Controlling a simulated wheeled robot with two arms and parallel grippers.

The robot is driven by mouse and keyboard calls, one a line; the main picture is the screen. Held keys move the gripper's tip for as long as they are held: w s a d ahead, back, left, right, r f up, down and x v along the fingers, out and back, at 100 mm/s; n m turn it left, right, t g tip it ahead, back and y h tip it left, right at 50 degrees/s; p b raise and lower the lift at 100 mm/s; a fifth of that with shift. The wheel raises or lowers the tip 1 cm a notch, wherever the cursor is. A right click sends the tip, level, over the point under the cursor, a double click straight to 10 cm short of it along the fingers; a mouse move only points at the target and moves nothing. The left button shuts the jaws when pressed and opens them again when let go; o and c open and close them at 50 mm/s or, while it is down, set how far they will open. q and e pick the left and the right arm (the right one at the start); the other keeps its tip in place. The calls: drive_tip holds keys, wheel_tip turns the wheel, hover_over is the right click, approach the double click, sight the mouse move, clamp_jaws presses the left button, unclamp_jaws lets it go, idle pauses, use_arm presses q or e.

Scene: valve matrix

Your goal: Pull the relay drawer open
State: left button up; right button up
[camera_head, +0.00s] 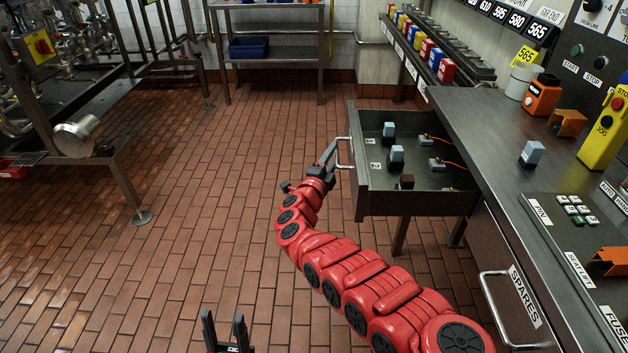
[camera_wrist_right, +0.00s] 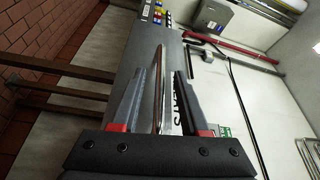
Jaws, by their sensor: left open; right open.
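The relay drawer (camera_head: 415,201) stands out from the bench, open, with its inside showing. Its bar handle (camera_head: 344,152) is on the front panel at the left. My right gripper (camera_head: 327,158) is open at this handle. In the right wrist view the handle bar (camera_wrist_right: 158,85) runs between the two fingers (camera_wrist_right: 158,95), with a gap visible on each side. Part of a label shows behind it on the drawer front. My left gripper (camera_head: 223,318) is open and empty at the bottom of the head view, well away from the drawer.
Several grey-blue relays (camera_head: 397,155) and small parts with orange wires lie in the drawer. A closed drawer marked SPARES (camera_head: 524,297) is nearer, with its own handle. The bench top (camera_head: 490,130) holds orange and yellow devices. The tiled floor (camera_head: 190,240) left of the drawer is clear.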

drive_tip(key=p+v, duration=0.4)
drive_tip(key=v, duration=1)
drive_tip(key=shift+s+a+p, duration=0.15)
drive_tip(key=shift+s+p, duration=0.15)
drive_tip(key=shift+f, duration=0.1)
